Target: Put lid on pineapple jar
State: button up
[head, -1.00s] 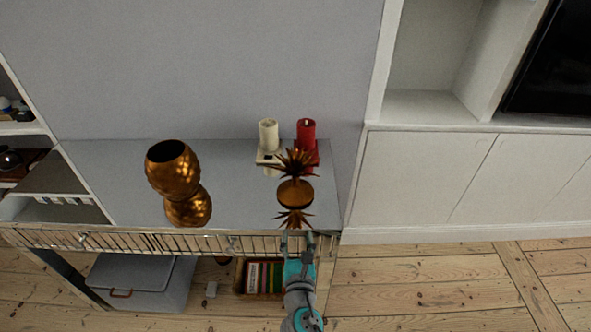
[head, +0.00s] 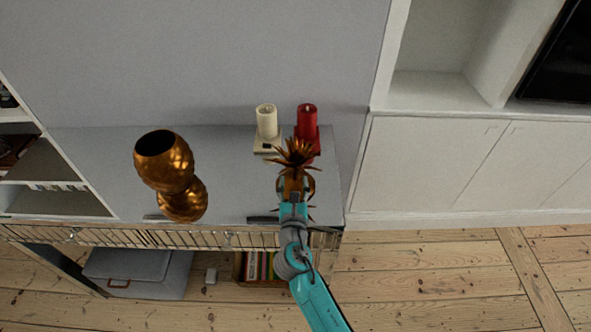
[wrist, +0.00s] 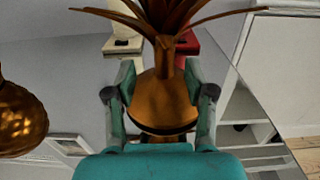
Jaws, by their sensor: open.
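The gold pineapple jar (head: 163,162) stands upright at the left of the mirrored table top, its dark round mouth open. Part of it shows at the left edge of the wrist view (wrist: 18,120). The lid (head: 296,158), a gold dome with a crown of pointed leaves, stands on the table's right part. In the wrist view my gripper (wrist: 160,88) is open, with one finger on each side of the lid's dome (wrist: 160,103). Whether the fingers touch it I cannot tell. In the head view my gripper (head: 295,186) hides the lid's lower part.
A white candle (head: 266,121) and a red candle (head: 307,121) stand on small blocks just behind the lid. The table top (head: 235,180) between jar and lid is clear. A grey box (head: 135,272) and books sit below; a wall rises behind.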

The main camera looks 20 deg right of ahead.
aim_at(295, 175)
jog(key=x, duration=0.5)
jog(key=shift+s+d+r, duration=0.1)
jog(key=shift+d, duration=0.15)
grip_shut()
